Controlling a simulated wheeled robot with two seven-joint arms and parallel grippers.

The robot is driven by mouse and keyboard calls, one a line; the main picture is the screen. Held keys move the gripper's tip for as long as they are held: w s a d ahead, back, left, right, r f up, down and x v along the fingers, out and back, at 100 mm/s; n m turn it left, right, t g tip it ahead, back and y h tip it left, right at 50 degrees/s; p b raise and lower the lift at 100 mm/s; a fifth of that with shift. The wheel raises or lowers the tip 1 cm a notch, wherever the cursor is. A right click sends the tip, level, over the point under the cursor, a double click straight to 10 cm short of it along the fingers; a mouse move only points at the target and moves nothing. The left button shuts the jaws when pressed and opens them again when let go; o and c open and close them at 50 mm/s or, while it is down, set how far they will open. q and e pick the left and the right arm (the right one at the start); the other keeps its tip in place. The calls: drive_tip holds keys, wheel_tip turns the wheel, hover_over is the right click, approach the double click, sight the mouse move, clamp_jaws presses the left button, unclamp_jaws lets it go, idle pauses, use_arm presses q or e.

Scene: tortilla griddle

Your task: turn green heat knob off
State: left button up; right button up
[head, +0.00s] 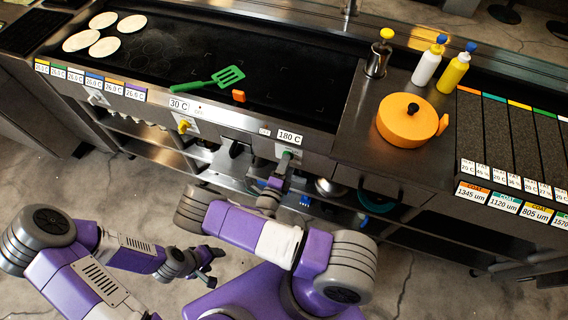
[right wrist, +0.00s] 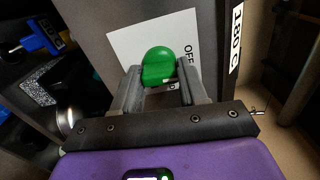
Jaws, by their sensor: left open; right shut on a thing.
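The green heat knob (right wrist: 158,64) sits on a white plate marked OFF (right wrist: 150,36) on the front panel. In the head view the knob (head: 287,154) shows just below the 180 C label (head: 290,137), partly hidden by my gripper. My right gripper (head: 282,167) reaches up to the panel. In the right wrist view its two fingers (right wrist: 157,78) stand on either side of the knob, shut on it. My left gripper (head: 207,266) is open and empty, low over the floor, away from the panel.
The griddle (head: 300,70) carries a green spatula (head: 210,80) and several tortillas (head: 103,20). A yellow knob (head: 184,125) sits further left on the panel. An orange pot (head: 405,120) and squeeze bottles (head: 453,72) stand at right. Shelves lie below the panel.

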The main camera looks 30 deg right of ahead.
drive_tip(key=shift+n, duration=0.6)
drive_tip(key=o, duration=1.1)
drive_tip(key=shift+c, duration=0.2)
drive_tip(key=v, duration=0.7)
drive_tip(key=shift+s+a+p, duration=0.2)
drive_tip(key=shift+p, duration=0.1)
